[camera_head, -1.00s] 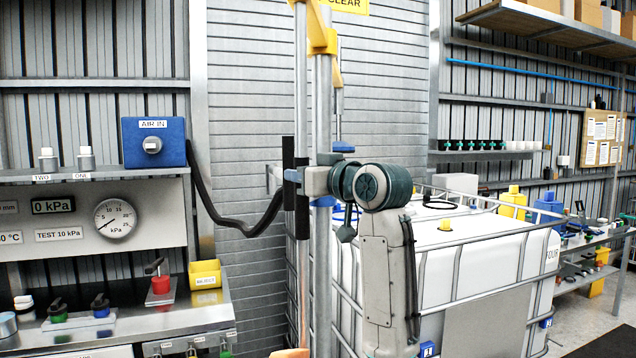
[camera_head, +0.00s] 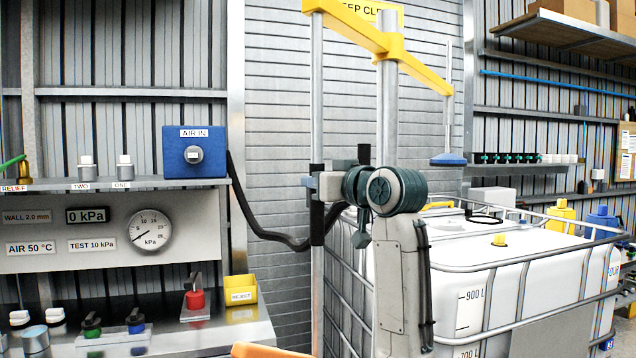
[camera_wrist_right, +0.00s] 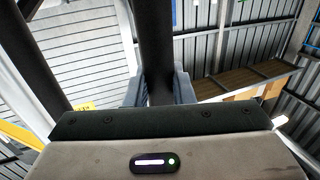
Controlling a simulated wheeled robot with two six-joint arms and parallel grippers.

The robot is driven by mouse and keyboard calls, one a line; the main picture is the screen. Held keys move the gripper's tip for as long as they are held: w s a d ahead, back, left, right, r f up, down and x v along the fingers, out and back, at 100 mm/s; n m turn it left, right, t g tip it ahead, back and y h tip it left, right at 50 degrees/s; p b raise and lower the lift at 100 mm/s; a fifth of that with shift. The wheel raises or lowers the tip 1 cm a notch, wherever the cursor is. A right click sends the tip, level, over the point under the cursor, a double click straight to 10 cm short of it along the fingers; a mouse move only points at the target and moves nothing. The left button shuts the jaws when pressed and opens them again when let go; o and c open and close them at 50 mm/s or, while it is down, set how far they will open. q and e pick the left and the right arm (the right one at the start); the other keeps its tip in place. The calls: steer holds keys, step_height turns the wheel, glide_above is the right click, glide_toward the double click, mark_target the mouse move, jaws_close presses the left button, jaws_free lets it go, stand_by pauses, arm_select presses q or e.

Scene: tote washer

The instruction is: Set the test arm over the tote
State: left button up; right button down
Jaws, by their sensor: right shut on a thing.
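The test arm (camera_head: 415,66) is a yellow beam across a steel post (camera_head: 387,110). A rod with a blue disc (camera_head: 448,160) hangs from its right end. The disc is above the tote's level, near its far side; I cannot tell if it is directly over the tote. The tote (camera_head: 500,252) is white, in a metal cage. At the beam's left end hangs a rod with a black grip (camera_head: 317,222). My right gripper (camera_head: 314,186) is shut on this grip. In the right wrist view the black grip (camera_wrist_right: 155,45) passes between the fingers (camera_wrist_right: 160,88). My left gripper is out of view.
A blue air box (camera_head: 194,152) has a black hose (camera_head: 262,225) running behind the grip. Shelves line the right wall.

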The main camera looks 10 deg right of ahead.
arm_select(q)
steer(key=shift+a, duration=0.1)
arm_select(e)
steer(key=shift+r, duration=0.2)
steer(key=c, duration=1.6)
jaws_free()
steer(key=o, duration=0.3)
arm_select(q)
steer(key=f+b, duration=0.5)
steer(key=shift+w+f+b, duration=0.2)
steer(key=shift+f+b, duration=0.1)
arm_select(e)
steer(key=v, duration=1)
steer(key=shift+f, duration=0.2)
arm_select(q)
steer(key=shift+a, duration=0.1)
